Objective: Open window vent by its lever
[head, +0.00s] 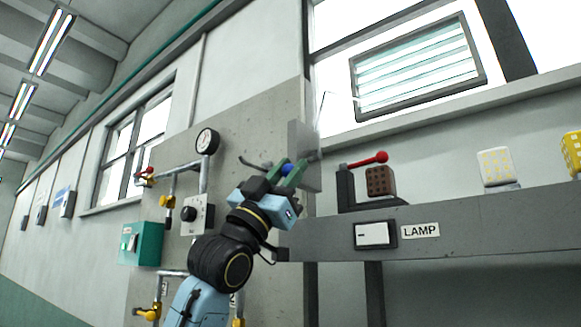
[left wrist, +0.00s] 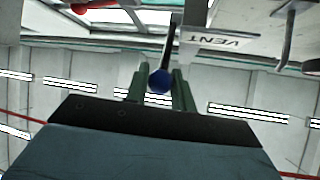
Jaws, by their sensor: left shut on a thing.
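The window vent (head: 418,68) is a framed set of pale slats in the upper right window of the head view. I cannot tell for sure how far its slats are turned. The vent lever's blue knob (head: 287,168) sits between the green fingers of my left gripper (head: 290,174). In the left wrist view the dark lever arm (left wrist: 170,45) runs up from the blue knob (left wrist: 160,81), and my left gripper (left wrist: 160,82) is shut on the knob. A VENT label (left wrist: 220,40) is beside the lever. My right gripper is out of view.
Right of my gripper are a red-knobbed lever (head: 370,160), a brown block (head: 380,181) and a LAMP switch (head: 375,235) on a grey beam (head: 470,222). Left are a gauge (head: 207,141), pipes and a green box (head: 142,243) on the wall panel.

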